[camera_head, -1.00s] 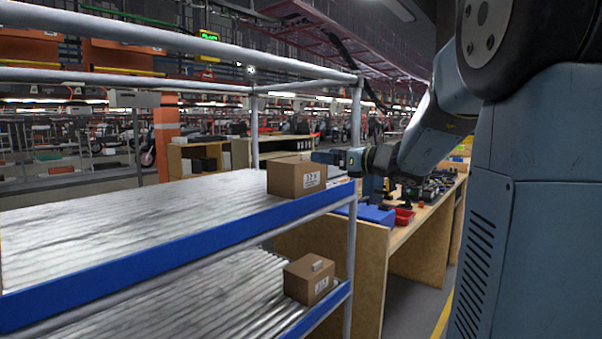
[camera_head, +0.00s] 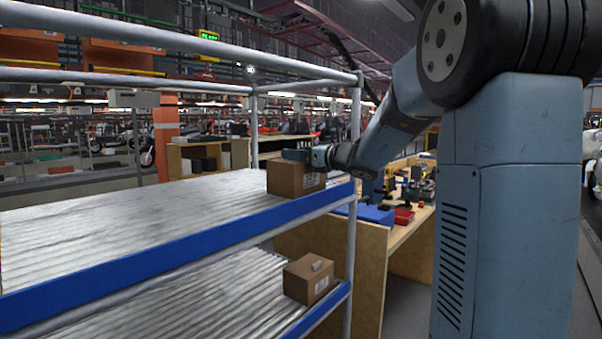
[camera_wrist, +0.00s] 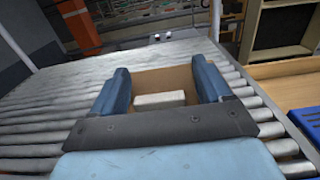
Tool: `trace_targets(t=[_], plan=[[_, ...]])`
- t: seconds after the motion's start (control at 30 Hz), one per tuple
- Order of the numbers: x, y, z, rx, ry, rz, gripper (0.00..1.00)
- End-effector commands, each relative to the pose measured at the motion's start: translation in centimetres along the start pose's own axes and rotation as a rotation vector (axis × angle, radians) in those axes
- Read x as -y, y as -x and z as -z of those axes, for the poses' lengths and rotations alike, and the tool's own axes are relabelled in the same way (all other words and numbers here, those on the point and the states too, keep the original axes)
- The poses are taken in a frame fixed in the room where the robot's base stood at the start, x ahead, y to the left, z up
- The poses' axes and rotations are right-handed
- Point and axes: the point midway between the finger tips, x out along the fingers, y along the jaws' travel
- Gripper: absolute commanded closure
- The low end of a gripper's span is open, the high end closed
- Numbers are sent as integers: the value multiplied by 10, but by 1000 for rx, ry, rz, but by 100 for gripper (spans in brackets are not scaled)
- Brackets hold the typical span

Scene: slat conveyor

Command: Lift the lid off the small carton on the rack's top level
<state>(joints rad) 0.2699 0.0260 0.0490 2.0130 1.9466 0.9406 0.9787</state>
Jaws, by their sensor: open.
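The small brown carton (camera_head: 292,181) stands at the right end of the rack's top level (camera_head: 130,218), near the blue front rail. In the wrist view, its brown lid (camera_wrist: 150,80) carries a pale raised block (camera_wrist: 160,99). My gripper (camera_head: 294,155) is at the top of the carton and hides part of its upper face. In the wrist view, my open gripper (camera_wrist: 160,72) has one blue finger on each side of the pale block, with gaps between. I cannot tell whether the fingers touch the lid.
Grey rack posts (camera_head: 356,120) and an upper bar frame the top level. A wooden workbench (camera_head: 365,262) with a blue box and red bins is at the right. The top rollers to the left are clear.

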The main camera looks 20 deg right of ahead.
Motion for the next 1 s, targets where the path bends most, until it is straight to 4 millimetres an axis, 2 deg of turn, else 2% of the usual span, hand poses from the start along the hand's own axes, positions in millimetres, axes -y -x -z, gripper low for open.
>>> trace_targets(t=[0.17,0.9,1.0], plan=[[0,0,0,0,0,1,22],[1,1,0,0,0,2,93],[1,1,0,0,0,2,93]])
